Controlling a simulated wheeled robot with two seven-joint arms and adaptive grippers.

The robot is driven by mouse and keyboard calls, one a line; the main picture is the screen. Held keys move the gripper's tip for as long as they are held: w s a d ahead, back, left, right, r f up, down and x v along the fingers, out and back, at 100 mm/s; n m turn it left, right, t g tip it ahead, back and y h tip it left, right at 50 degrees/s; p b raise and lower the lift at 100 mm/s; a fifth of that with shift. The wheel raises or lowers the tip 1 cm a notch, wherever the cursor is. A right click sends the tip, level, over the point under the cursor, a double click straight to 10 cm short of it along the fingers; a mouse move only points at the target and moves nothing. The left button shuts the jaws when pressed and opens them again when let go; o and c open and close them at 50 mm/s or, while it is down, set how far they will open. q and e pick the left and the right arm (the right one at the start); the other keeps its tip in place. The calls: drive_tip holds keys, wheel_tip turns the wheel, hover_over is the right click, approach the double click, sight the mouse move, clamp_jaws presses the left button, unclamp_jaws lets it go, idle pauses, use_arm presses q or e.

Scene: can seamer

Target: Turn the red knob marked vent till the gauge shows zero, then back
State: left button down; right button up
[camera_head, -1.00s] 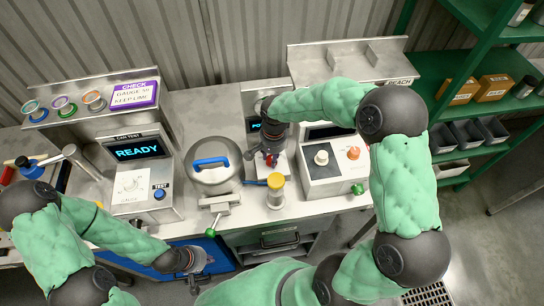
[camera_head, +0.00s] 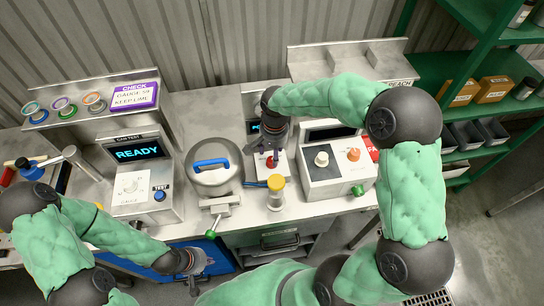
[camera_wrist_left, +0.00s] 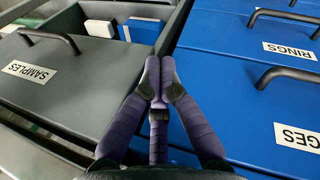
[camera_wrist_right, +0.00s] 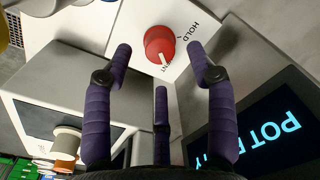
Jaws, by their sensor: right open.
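The red knob (camera_wrist_right: 159,42) sits on a white panel in the right wrist view. "HOLD" and a partly hidden label ending in "NT" stand beside it, and the knob's white line points towards "NT". My right gripper (camera_wrist_right: 158,48) is open, its fingers apart to either side of the knob in that view; contact is not visible. In the head view my right gripper (camera_head: 273,148) hangs over the red knob (camera_head: 271,161). The gauge (camera_head: 131,186) is a white dial on the can tester; its needle is too small to read. My left gripper (camera_wrist_left: 158,68) is shut and empty above the drawers.
A metal pot (camera_head: 214,172) with a blue handle stands left of the knob. A yellow-topped cylinder (camera_head: 276,190) stands just in front of it. A white box (camera_head: 335,175) with two knobs is to the right. A "POT READY" screen (camera_wrist_right: 250,130) is close to my right fingers.

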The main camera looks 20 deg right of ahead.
wheel_tip(320, 180, up, 8)
drive_tip(key=shift+d+r, duration=0.15)
drive_tip(key=shift+r, duration=0.05)
drive_tip(key=shift+s, duration=0.1)
idle(0.5)
